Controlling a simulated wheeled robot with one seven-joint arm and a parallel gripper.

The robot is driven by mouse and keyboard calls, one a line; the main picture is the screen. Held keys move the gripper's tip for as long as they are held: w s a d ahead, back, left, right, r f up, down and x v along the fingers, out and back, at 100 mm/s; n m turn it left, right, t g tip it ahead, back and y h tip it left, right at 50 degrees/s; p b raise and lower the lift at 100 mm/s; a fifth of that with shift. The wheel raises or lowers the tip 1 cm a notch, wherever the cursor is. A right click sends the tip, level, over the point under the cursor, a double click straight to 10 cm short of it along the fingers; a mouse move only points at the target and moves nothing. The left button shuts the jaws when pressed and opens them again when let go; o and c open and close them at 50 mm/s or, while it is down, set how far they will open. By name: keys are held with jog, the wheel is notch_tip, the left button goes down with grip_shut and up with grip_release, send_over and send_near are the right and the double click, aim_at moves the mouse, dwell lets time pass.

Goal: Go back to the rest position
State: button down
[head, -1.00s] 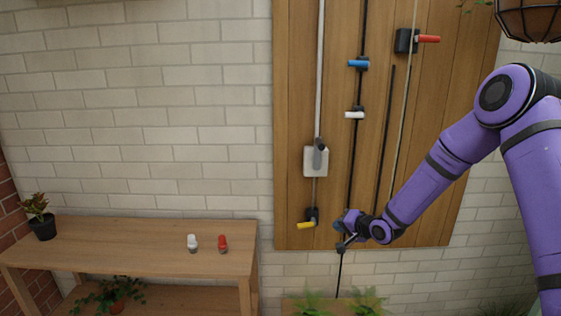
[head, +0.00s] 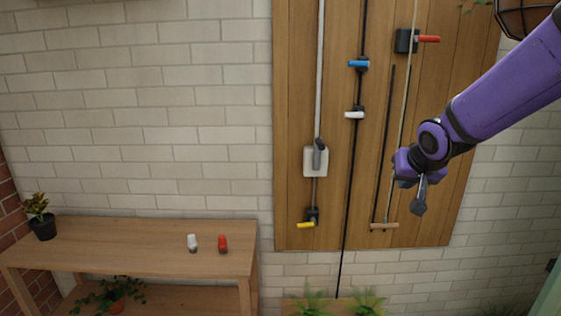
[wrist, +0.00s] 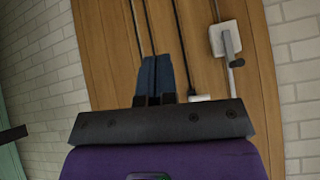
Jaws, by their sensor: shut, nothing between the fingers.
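My gripper (head: 420,202) hangs in front of the right part of the wooden wall panel (head: 292,110) in the head view, its fingers pointing down. In the wrist view its dark blue fingers (wrist: 156,76) are together with nothing held between them. It appears apart from the panel's handles. My purple arm reaches in from the upper right.
The panel carries a yellow handle (head: 306,225), a white one (head: 354,115), a blue one (head: 358,64), a red one (head: 429,39) and a wooden crossbar (head: 384,226). A wooden table (head: 150,234) at left holds a white and a red object (head: 222,244). A hanging basket (head: 520,18) is upper right.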

jog(key=s+d+r+n+g, duration=0.1)
jog(key=s+r, duration=0.2)
jog(key=s, duration=1.1)
jog(key=s+r+g, duration=0.2)
jog(key=s+r, duration=0.1)
jog(key=s, duration=1.1)
jog(key=shift+s+d+r+n, duration=0.3)
jog(key=shift+d+n, duration=0.05)
jog(key=shift+n, duration=0.05)
